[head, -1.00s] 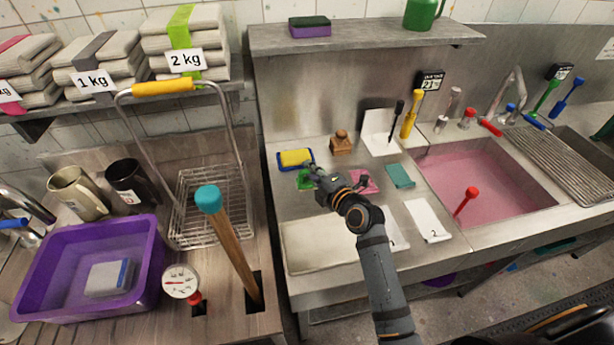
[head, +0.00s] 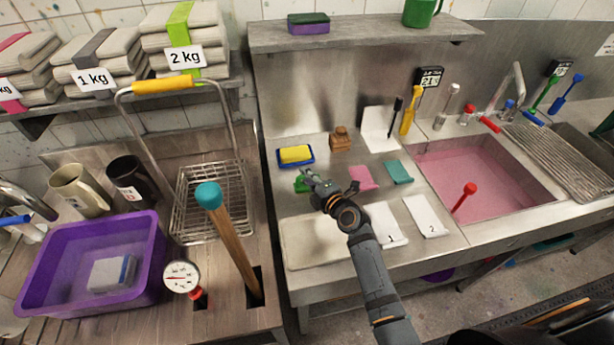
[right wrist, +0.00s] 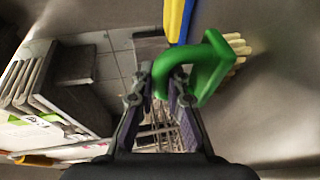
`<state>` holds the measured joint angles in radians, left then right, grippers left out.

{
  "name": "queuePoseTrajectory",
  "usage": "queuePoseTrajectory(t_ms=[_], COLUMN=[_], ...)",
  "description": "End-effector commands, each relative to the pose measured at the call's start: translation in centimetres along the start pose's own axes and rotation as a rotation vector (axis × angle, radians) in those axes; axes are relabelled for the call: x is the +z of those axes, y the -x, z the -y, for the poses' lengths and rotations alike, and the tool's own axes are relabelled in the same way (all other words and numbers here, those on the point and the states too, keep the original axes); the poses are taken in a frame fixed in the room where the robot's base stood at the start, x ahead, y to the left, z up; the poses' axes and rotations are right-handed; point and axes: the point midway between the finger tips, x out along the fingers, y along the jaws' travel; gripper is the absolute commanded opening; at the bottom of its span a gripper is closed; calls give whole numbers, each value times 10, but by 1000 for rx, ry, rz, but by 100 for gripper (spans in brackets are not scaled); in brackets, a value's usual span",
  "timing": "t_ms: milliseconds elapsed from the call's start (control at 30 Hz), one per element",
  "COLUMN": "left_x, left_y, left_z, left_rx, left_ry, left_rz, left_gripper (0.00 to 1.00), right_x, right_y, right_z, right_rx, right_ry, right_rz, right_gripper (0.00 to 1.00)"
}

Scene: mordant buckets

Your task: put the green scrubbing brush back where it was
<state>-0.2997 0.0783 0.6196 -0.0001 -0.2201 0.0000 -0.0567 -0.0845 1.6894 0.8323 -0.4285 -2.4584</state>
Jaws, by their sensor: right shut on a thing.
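My left gripper is not in view.
A wooden stamp-like block (head: 340,139), pink cloth (head: 363,178) and teal cloth (head: 398,172) lie nearby. A pale board (head: 310,250) lies in front; the pink sink (head: 480,180) is right.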

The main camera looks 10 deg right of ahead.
Motion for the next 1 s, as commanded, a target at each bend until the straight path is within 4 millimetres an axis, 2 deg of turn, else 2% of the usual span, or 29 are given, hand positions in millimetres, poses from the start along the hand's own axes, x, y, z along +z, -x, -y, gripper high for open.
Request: queuePoseTrajectory(t_ms=[33,167,567,733,900,1000], left_x=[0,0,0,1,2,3], left_y=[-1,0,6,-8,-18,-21], left_z=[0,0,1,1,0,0], left_rx=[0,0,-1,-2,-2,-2], left_ry=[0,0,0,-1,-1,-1], left_rz=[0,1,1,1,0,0], left_gripper=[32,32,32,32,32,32], right_x=[0,0,0,0,0,0], right_y=[0,0,3,40,83,102], right_z=[0,0,-4,3,3,1], right_rx=[0,0,-1,-3,-4,-4], right_ry=[0,0,0,3,4,4], right_rz=[0,0,0,1,0,0], right_gripper=[17,35,36,36,36,36])
